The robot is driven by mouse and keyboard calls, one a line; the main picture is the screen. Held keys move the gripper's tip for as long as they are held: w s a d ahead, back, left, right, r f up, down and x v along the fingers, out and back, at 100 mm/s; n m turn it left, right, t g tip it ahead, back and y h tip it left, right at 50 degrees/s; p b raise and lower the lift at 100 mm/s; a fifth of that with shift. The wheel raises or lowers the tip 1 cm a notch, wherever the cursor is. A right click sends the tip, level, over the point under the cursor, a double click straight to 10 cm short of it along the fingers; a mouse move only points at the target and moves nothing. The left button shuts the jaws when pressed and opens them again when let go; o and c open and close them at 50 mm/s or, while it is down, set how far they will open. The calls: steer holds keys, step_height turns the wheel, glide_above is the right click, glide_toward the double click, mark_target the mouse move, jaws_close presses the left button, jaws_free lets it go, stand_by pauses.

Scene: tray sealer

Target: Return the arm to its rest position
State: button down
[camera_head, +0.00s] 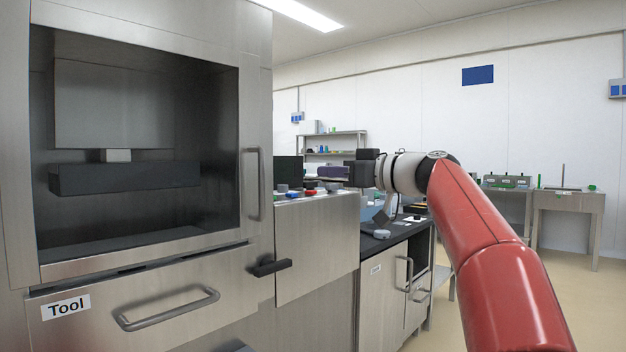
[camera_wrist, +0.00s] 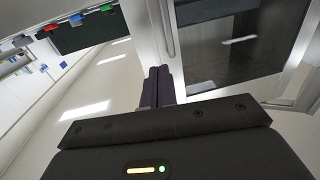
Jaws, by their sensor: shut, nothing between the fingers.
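My red arm reaches in from the lower right in the head view and bends at a white wrist joint. My gripper (camera_head: 354,173) is at its far end, beyond the control panel's right end and above the dark counter. In the wrist view the two dark fingers of my gripper (camera_wrist: 162,72) are together with nothing between them. The tray sealer (camera_head: 150,205) stands at the left with a dark open-looking chamber window and a vertical handle (camera_head: 253,185). In the wrist view its window (camera_wrist: 240,40) shows behind the fingers, apart from them as far as I can tell.
A control panel box (camera_head: 318,240) with coloured buttons juts out beside the sealer. A drawer labelled Tool (camera_head: 150,305) has a protruding handle. A dark counter (camera_head: 375,246) holds small items. Shelves and a table (camera_head: 569,202) stand farther back. The floor at right is clear.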

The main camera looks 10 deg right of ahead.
steer(key=s+a+f+m+g+h+p, duration=0.1)
steer(key=s+a+f+m+g+h, duration=0.15)
steer(key=s+a+f, duration=0.45)
steer(key=s+a+f+m+g+h+p, duration=0.15)
steer(key=s+f+h, duration=0.3)
steer(key=f, duration=0.45)
steer(key=s+d+f+m+g+h, duration=0.1)
steer(key=s+d+f+m+h, duration=0.1)
steer(key=s+f, duration=0.8)
steer(key=s+d+f+m+g+h+p, duration=0.1)
steer(key=s+d+f+m+g+h, duration=0.1)
steer(key=s+f, duration=0.9)
steer(key=shift+s+d+f+m+g+h+p, duration=0.15)
steer(key=shift+s+d+m+g+h+p, duration=0.15)
steer(key=shift+s+d+h, duration=0.45)
steer(key=shift+s+a, duration=0.2)
steer(key=shift+a, duration=0.05)
